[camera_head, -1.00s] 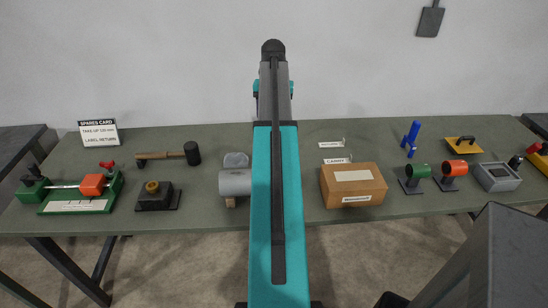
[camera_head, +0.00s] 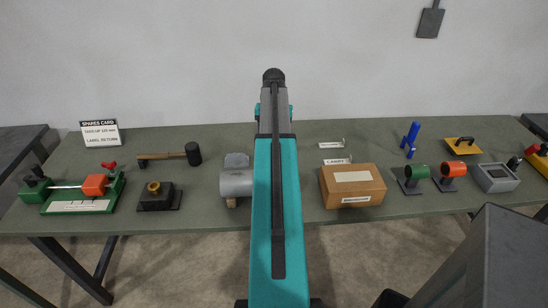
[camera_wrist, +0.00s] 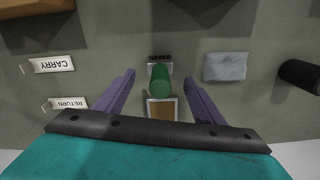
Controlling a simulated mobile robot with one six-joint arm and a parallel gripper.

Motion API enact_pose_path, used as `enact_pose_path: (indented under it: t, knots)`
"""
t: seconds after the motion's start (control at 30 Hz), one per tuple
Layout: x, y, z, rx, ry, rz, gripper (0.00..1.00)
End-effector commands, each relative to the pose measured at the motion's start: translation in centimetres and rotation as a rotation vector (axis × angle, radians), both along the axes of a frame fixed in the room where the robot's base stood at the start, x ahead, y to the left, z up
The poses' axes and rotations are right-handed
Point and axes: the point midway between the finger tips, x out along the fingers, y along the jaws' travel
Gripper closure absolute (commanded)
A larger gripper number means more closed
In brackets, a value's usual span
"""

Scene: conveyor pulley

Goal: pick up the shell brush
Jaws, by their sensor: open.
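In the wrist view, a green rounded handle with a dark block at its far end, which looks like the shell brush (camera_wrist: 159,76), lies on the bench. A tan patch with a pale border (camera_wrist: 162,110) shows at its near end; I cannot tell if it is part of the brush. My gripper (camera_wrist: 159,78) is open, with one purple finger on each side of the green handle and gaps on both sides. How far the fingertips are above the bench is unclear. In the head view my arm hides the brush and the gripper.
CARRY (camera_wrist: 52,65) and RETURN (camera_wrist: 67,104) tags lie to the left. In the head view, a cardboard box (camera_head: 352,187) and a grey roller (camera_head: 236,183) flank my arm.

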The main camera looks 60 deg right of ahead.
Motion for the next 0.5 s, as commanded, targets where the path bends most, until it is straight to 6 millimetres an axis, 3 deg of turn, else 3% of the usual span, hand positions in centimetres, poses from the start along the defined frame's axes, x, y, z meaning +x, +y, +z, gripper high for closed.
enact_pose_path:
  t: [0.5]
  knots:
    - [-0.17,0.06,-0.55,0.002,0.001,-0.001,0.37]
